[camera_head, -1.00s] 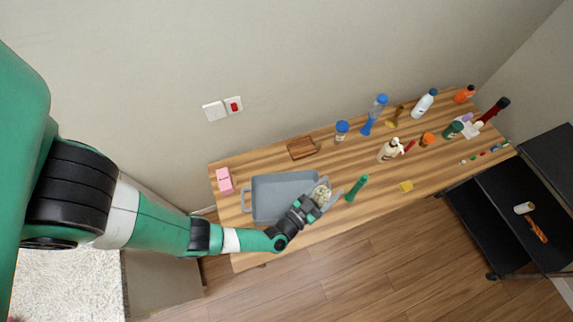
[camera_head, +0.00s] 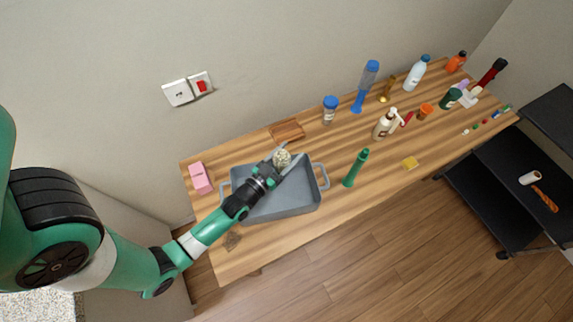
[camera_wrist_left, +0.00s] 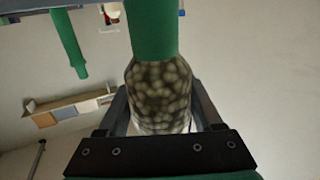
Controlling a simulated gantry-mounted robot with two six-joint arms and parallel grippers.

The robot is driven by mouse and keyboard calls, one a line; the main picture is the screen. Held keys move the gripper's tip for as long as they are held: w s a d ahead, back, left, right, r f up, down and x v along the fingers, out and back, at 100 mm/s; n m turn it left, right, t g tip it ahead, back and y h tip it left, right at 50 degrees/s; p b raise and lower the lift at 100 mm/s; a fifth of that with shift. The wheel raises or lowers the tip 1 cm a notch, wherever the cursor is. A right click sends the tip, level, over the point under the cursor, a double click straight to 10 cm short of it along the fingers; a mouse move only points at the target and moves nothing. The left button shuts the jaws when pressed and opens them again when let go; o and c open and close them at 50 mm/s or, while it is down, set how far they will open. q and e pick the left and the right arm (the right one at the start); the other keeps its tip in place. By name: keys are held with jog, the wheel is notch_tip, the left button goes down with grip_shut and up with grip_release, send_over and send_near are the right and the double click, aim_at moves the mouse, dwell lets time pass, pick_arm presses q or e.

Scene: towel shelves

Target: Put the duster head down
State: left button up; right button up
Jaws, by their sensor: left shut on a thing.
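The duster head (camera_head: 282,158), a mottled cream and dark piece, is between the fingers of my left gripper (camera_head: 287,161). In the left wrist view, the duster head (camera_wrist_left: 158,95) sits between both fingers, with a green cylindrical part (camera_wrist_left: 152,30) at its far end. The gripper is shut on it, over the back part of the grey tray (camera_head: 300,198). I cannot tell how high above the tray it is. My right gripper is out of view.
The wooden table (camera_head: 330,205) holds a pink box (camera_head: 200,178), a brown block (camera_head: 287,130) behind the tray, and a blue-lidded jar (camera_head: 329,110). Several bottles crowd the right half.

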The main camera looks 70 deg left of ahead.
pick_arm(q)
jog(key=shift+a+f, duration=0.1)
jog(key=shift+a, duration=0.15)
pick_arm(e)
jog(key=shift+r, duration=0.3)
pick_arm(q)
jog(key=shift+f, duration=0.1)
jog(key=shift+a+f, duration=0.15)
jog(key=shift+f, duration=0.05)
jog(key=shift+f+b, duration=2.05)
jog(key=shift+f, duration=0.15)
jog(key=o, duration=1.4)
jog(key=shift+c, duration=0.2)
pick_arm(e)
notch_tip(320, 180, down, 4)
